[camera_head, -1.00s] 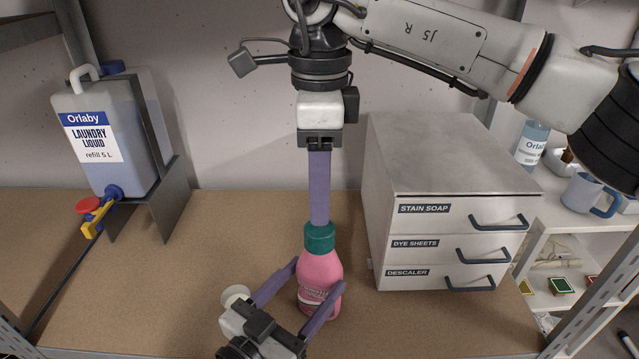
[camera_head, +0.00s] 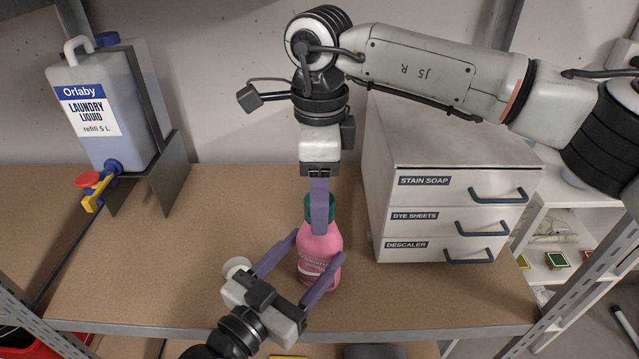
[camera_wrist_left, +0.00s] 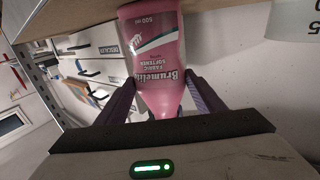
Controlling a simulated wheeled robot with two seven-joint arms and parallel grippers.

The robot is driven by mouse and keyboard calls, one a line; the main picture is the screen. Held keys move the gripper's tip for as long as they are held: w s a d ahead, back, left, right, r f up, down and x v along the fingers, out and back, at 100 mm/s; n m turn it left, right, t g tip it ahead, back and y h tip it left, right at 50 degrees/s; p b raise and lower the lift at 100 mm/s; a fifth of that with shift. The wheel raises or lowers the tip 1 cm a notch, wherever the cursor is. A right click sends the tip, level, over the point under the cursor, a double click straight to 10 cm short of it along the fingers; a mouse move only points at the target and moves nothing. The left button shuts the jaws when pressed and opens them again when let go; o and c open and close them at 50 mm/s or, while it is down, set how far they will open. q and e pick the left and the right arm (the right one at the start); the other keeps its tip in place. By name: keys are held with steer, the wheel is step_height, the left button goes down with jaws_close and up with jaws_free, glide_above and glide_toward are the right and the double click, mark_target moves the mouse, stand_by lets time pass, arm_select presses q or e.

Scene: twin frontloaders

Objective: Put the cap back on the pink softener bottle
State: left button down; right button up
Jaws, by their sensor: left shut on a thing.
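The pink softener bottle (camera_head: 319,246) stands upright on the shelf board. My left gripper (camera_head: 303,266) is shut around its body, with a finger on either side. The bottle and its label also show in the left wrist view (camera_wrist_left: 152,60), where its top is hidden. The teal cap (camera_head: 308,206) is at the top of the bottle; whether it is fully seated cannot be told. My right gripper (camera_head: 319,230) points straight down from above. Its visible finger overlaps the cap and reaches the bottle's shoulder. The far finger is hidden, so its grip cannot be told.
A white cup (camera_head: 236,266) stands left of the bottle. A grey drawer cabinet (camera_head: 455,190) is close on the right. A laundry liquid container (camera_head: 105,125) sits in a stand at the left. The board between them is mostly clear.

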steer(key=shift+f, duration=0.1)
steer(key=c, duration=1.1)
steer(key=o, duration=1.3)
steer(key=shift+c, duration=0.2)
step_height(320, 180, up, 12)
arm_select(q)
steer(key=shift+c, duration=2)
jaws_free()
